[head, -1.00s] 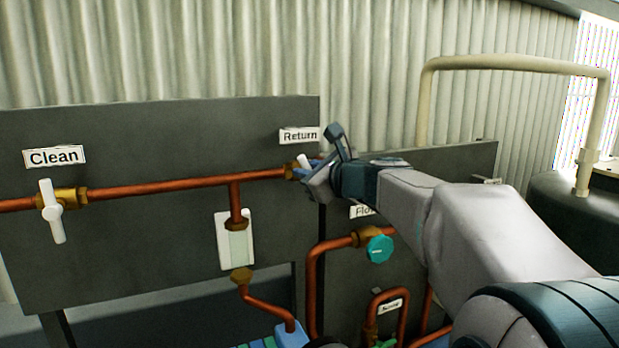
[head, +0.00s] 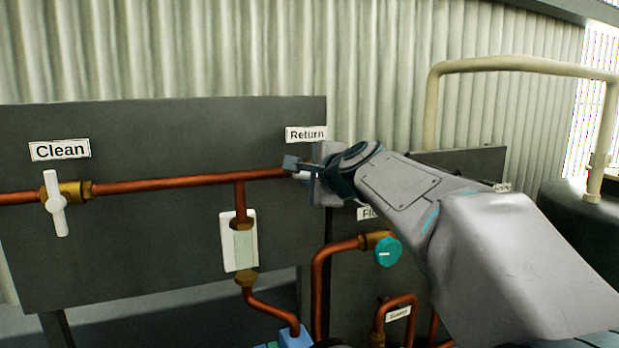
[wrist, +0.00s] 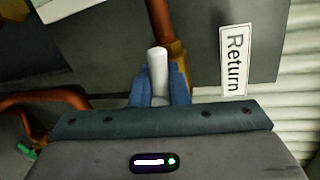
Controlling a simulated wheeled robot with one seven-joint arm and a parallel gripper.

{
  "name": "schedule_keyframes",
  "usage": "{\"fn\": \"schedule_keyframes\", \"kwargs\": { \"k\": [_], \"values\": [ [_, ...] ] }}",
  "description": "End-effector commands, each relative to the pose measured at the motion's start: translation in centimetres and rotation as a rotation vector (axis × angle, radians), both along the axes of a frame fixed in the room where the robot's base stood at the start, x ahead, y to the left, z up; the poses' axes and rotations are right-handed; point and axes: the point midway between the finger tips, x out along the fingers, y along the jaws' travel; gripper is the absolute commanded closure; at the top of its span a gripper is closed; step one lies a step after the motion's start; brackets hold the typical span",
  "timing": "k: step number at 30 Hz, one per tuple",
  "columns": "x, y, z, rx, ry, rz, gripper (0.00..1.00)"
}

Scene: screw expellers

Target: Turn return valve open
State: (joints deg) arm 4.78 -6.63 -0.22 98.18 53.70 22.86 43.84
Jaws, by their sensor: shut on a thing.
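The return valve's white handle (wrist: 157,72) shows between the blue fingers of my gripper (wrist: 159,92) in the wrist view. My gripper is shut on it. The handle sits beside a brass fitting (wrist: 178,70) on a copper pipe (wrist: 161,25). The "Return" label (head: 306,134) is on the dark panel just above my gripper (head: 303,170) in the head view, and it also shows in the wrist view (wrist: 235,60). In the head view my gripper and wrist hide the return handle.
The clean valve (head: 56,203) with its white handle is at the left under the "Clean" label (head: 60,150). A sight glass (head: 240,243) hangs below the copper pipe. A teal flow knob (head: 388,251) is below my arm. A cream pipe (head: 520,63) and dark tank (head: 580,225) stand at the right.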

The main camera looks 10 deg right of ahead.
Motion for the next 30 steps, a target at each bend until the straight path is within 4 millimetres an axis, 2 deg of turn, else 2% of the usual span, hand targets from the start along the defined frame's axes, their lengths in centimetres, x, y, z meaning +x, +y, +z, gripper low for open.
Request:
{"fn": "schedule_keyframes", "kwargs": {
  "k": [12,28,29,30],
  "values": [
    [-0.01,0.05,-0.40,-0.168,-0.032,0.000,1.00],
    [-0.01,0.03,-0.45,-0.188,-0.036,0.001,1.00],
    [-0.01,0.02,-0.45,-0.188,-0.036,0.001,0.77],
    [-0.01,0.03,-0.45,-0.187,-0.036,0.000,0.66]
  ]
}}
